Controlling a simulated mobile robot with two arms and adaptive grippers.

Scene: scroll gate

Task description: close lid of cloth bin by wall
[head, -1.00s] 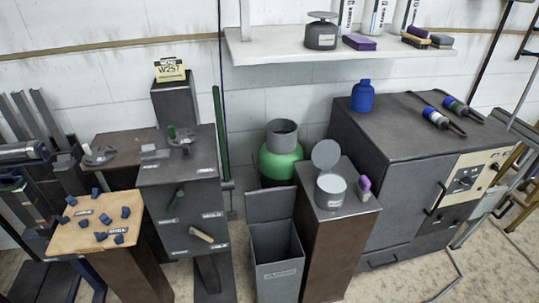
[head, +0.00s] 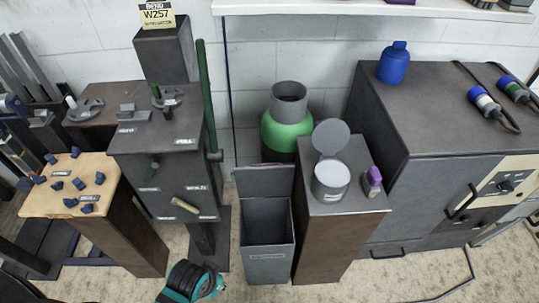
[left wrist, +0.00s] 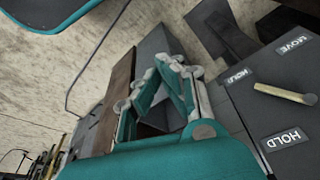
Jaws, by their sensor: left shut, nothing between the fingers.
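The cloth bin (head: 268,262) is a tall grey bin with a label on its front, standing on the floor in front of the wall. Its grey lid (head: 264,180) is open, standing up at the back edge, and the dark inside shows. My left gripper (head: 205,285) is low in the head view, left of the bin and nearer to me, apart from it. In the left wrist view its teal and grey fingers (left wrist: 178,68) are shut and empty. Grey surfaces behind the fingers are partly hidden there. My right gripper is not in view.
A brown-sided pillar (head: 318,235) with an open round canister (head: 331,182) stands close right of the bin. A dark stand with a handle (head: 184,205) is on the left. A green gas cylinder (head: 284,130) is behind. Floor in front is clear.

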